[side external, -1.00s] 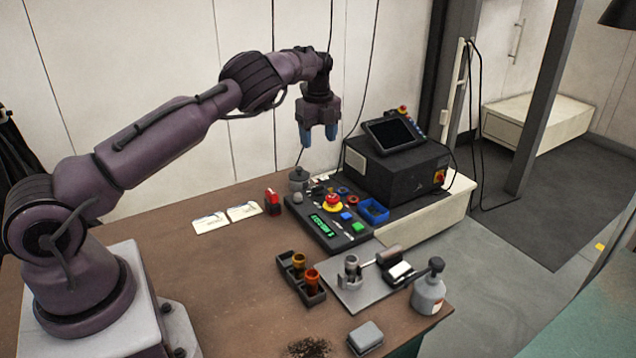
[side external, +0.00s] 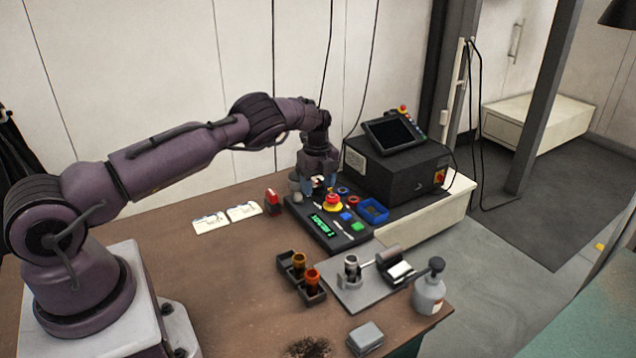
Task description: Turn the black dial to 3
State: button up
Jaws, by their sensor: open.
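The control panel (side external: 318,239) is a dark box on the table with a green-lit display (side external: 325,226), a red mushroom button on a yellow base (side external: 333,202), a blue button (side external: 346,216) and a green button (side external: 358,226). My gripper (side external: 319,187) is low over the panel's back end, pointing down, its blue fingers apart. A small pale patch shows between the fingers. I cannot make out the black dial or its setting; the gripper covers part of the panel's back end. Whether the fingers touch anything there cannot be told.
A blue tray (side external: 373,211) and a dark machine with a screen (side external: 397,168) stand right of the gripper. The table's left front is mostly clear.

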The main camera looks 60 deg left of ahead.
jog(key=c, duration=0.9)
jog(key=shift+c, duration=0.2)
jog(key=shift+m, duration=0.3)
jog(key=m, duration=0.3)
jog(key=shift+m, duration=0.4)
jog(key=m, duration=0.9)
jog(key=shift+m, duration=2.3)
